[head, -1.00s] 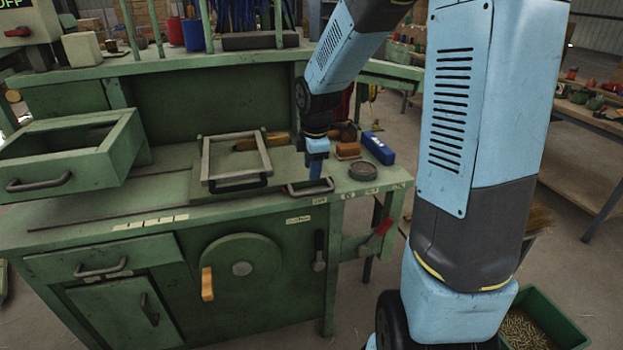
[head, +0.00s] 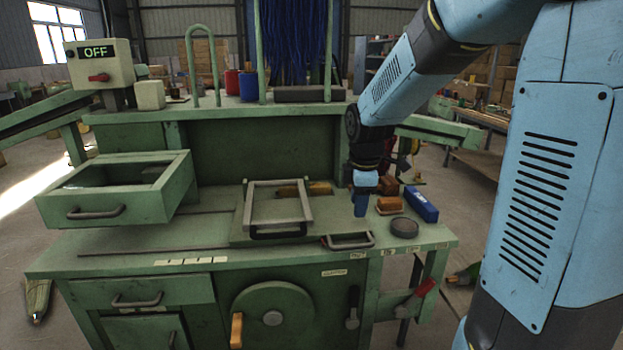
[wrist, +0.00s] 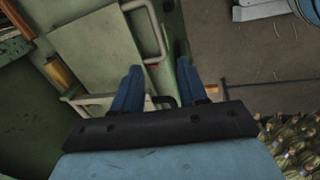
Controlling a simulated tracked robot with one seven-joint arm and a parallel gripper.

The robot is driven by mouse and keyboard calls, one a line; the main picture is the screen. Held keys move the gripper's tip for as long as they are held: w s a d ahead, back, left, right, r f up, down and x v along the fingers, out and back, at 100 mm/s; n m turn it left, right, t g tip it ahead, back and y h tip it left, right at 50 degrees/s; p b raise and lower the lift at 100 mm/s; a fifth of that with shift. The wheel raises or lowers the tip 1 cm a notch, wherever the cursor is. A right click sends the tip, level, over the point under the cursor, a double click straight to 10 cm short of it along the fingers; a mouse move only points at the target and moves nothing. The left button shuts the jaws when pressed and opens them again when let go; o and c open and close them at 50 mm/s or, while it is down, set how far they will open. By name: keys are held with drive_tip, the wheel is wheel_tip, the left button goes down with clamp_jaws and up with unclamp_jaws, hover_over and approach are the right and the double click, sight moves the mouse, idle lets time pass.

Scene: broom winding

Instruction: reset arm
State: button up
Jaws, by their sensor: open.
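My gripper (head: 361,207) hangs pointing down above the right part of the green workbench (head: 230,262), behind and right of a small metal-rimmed tray (head: 347,241). In the wrist view its two blue fingers (wrist: 160,85) are apart with nothing between them. My light blue arm reaches in from the upper right of the head view and covers part of the background.
A metal frame (head: 277,209) stands on the bench, left of the gripper. A blue box (head: 421,204), a round dark dish (head: 404,227) and an orange-brown block (head: 389,206) lie to the right. An open drawer box (head: 118,190) is at left. A control box (head: 100,63) reads OFF.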

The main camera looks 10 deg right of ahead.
drive_tip(key=s+d+r+m+t, duration=0.1)
drive_tip(key=s+r+m, duration=0.4)
drive_tip(key=s+m, duration=0.3)
drive_tip(key=s+d+r+m+t, duration=0.1)
drive_tip(key=s+r+m, duration=0.4)
drive_tip(key=s, duration=0.9)
drive_tip(key=m+t, duration=0.1)
drive_tip(key=m, duration=0.2)
drive_tip(key=shift+s+d+r+m, duration=0.15)
drive_tip(key=shift+s+d+m, duration=0.05)
drive_tip(key=shift+m, duration=0.1)
